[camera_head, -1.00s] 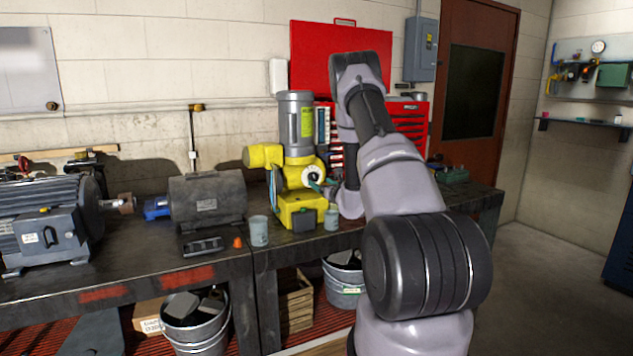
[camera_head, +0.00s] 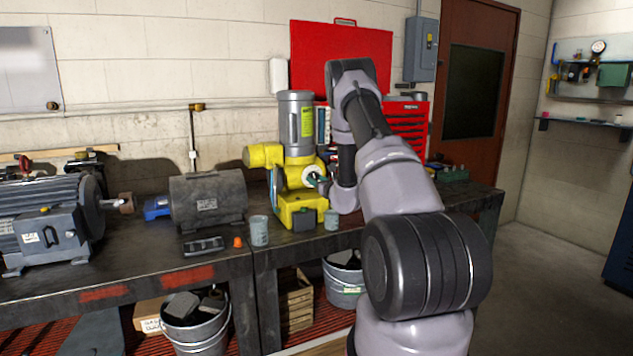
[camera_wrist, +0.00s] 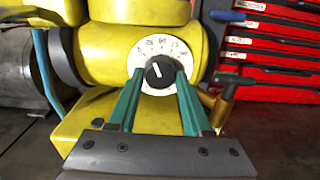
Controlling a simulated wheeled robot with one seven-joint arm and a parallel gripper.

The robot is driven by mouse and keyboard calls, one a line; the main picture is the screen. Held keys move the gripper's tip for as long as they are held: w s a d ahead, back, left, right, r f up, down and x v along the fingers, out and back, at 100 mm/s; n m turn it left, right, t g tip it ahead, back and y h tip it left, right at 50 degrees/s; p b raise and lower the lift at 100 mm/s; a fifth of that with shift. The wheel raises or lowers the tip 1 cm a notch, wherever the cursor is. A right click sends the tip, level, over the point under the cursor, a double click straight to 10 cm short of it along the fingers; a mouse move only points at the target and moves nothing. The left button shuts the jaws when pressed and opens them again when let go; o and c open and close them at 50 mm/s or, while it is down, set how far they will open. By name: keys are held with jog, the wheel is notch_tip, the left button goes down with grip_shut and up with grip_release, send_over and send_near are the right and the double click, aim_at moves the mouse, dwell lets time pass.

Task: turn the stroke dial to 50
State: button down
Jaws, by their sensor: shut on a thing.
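The stroke dial is a white disc (camera_wrist: 160,48) with printed marks and a black knob (camera_wrist: 159,73) at its centre, on the yellow pump (camera_wrist: 108,50). A pale line on the knob points up and slightly left in the wrist view; the numbers are too small to read surely. My gripper (camera_wrist: 160,82) is shut on the black knob, its two green fingers on either side. In the head view the yellow pump (camera_head: 262,155) with its grey motor (camera_head: 296,122) stands on the bench, and my gripper (camera_head: 319,184) meets the dial from the right.
A brass fitting with a T-handle (camera_wrist: 226,92) stands close right of the fingers. A blue hose (camera_wrist: 45,70) runs down the pump's left. Grey cups (camera_head: 259,231) stand at the bench's front edge. A red tool chest (camera_head: 407,122) is behind.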

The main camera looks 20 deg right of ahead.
jog(key=shift+d+m, duration=0.1)
jog(key=shift+m, duration=1)
jog(key=m, duration=0.2)
jog(key=shift+m, duration=0.3)
jog(key=shift+c, duration=1.7)
grip_release()
jog(key=shift+s, duration=0.1)
jog(key=s, duration=1)
jog(key=shift+s, duration=0.3)
